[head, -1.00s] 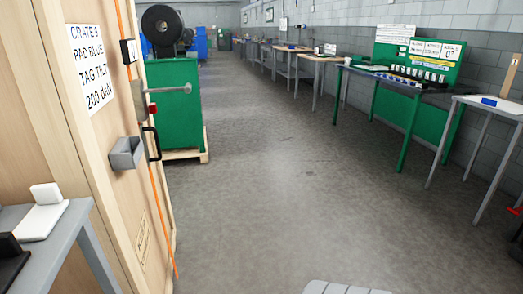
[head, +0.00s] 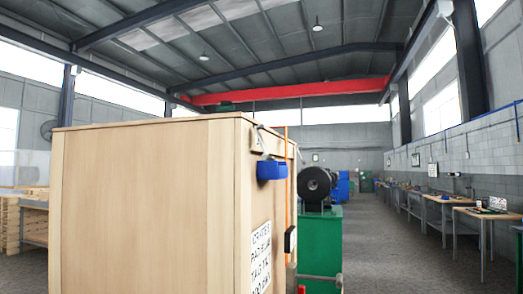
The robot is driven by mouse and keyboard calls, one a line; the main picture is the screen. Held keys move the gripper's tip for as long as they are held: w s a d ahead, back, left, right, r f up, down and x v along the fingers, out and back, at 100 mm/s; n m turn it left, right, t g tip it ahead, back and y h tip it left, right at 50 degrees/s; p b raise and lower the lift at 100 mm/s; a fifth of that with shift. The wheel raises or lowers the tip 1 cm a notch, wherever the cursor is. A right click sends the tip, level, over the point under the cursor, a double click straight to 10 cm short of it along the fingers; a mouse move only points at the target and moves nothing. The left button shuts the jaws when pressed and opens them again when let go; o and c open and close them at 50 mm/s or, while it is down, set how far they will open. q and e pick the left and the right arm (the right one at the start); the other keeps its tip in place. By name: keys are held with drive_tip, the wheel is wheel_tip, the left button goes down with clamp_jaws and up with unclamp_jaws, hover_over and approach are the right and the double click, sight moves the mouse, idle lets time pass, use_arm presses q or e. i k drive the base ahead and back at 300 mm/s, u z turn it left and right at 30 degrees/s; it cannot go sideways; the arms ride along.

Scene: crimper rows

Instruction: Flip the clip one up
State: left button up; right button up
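A tall plywood crate (head: 150,205) stands left of centre in the head view. A blue block-like piece (head: 271,170) sits at its upper right corner, with a small wooden tag-like plate (head: 257,140) above it. A thin orange strap (head: 286,185) runs down the crate's right side. A black and white fitting (head: 290,240) is on that side lower down. I cannot tell which of these is the clip. A white printed sign (head: 261,257) is on the side face, seen at a steep angle, its lower part cut off. Neither gripper is in view.
A green machine (head: 320,240) with a black reel (head: 316,182) stands behind the crate. Workbenches (head: 480,213) line the right wall. The aisle (head: 395,250) between is clear. Timber stacks (head: 12,215) stand at far left.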

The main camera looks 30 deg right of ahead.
sight(266, 157)
drive_tip(key=u, duration=2.35)
drive_tip(key=k, duration=1)
drive_tip(key=z, duration=1.6)
